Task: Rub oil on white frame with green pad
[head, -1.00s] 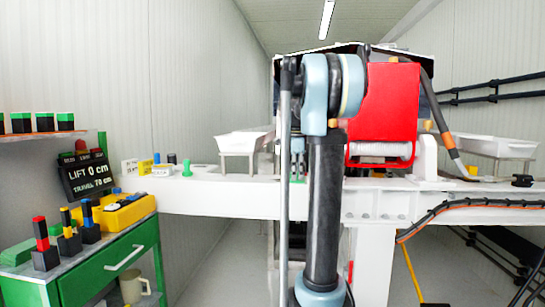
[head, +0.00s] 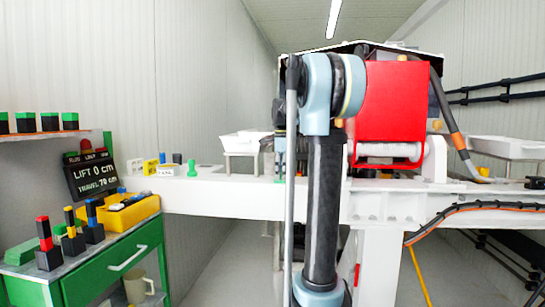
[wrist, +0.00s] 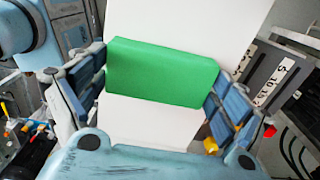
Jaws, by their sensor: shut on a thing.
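The green pad (wrist: 155,72) is a flat block held between the two blue finger pads of my gripper (wrist: 157,76) in the wrist view. My gripper is shut on it. White surface of the frame (wrist: 195,25) shows beyond the pad and on its near side. In the head view the white frame (head: 225,195) is a long horizontal beam on a thick post. My gripper (head: 279,150) shows partly behind my arm, low over the beam top, with a bit of green under it. Contact between pad and beam cannot be told. I cannot make out any oil.
A red box (head: 390,102) with a white roller stands on the frame behind my arm. At left, a green cabinet (head: 125,262) carries a yellow tray (head: 128,212) and coloured blocks. Small bottles and boxes (head: 170,167) stand on the beam's left end. Hoses and cables run at right.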

